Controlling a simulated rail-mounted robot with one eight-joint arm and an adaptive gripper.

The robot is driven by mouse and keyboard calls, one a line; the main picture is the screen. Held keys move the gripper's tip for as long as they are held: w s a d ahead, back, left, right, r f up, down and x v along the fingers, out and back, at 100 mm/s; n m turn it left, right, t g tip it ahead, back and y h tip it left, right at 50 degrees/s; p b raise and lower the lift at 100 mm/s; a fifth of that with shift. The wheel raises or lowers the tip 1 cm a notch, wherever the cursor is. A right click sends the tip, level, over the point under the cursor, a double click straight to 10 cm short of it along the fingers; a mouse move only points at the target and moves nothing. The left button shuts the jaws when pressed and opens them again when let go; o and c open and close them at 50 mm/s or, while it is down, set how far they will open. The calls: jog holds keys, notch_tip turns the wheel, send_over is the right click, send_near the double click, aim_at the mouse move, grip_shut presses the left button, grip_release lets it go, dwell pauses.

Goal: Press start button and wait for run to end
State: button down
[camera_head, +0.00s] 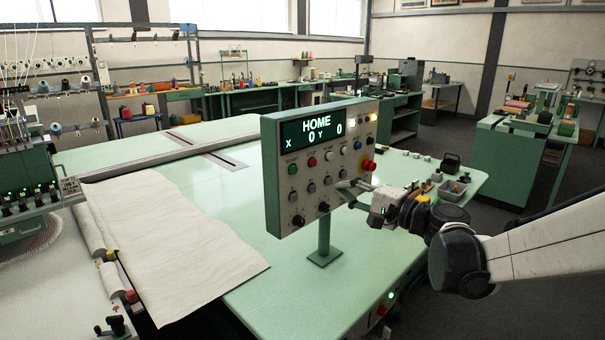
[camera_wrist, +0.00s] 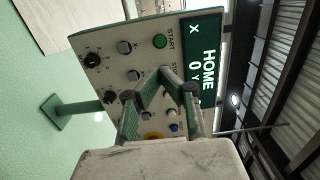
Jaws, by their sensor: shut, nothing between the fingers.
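The control panel (camera_head: 267,190) stands on a post on the green table, its display (camera_head: 313,136) reading HOME, X 0, Y 0. The green start button (camera_head: 294,170) is at the panel's upper left, below the word START. It also shows in the wrist view (camera_wrist: 160,41), uncovered. My gripper (camera_head: 345,185) is in front of the right half of the panel, with its fingers toward the face. In the wrist view its fingers (camera_wrist: 174,76) are shut and empty, lying to one side of the start button and hiding some of the other controls. I cannot tell whether they touch the panel.
A red knob (camera_head: 369,165) juts from the panel's right side. A grey tray (camera_head: 452,190) and small items lie on the table behind my gripper. White cloth (camera_head: 175,240) covers the table's left part, beside the tufting head (camera_head: 35,165). The front green tabletop (camera_head: 290,300) is clear.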

aim_at(295, 171)
jog(key=shift+a, duration=0.1)
jog(key=p+x, duration=0.1)
jog(key=x, duration=1.3)
jog(key=shift+p, duration=0.4)
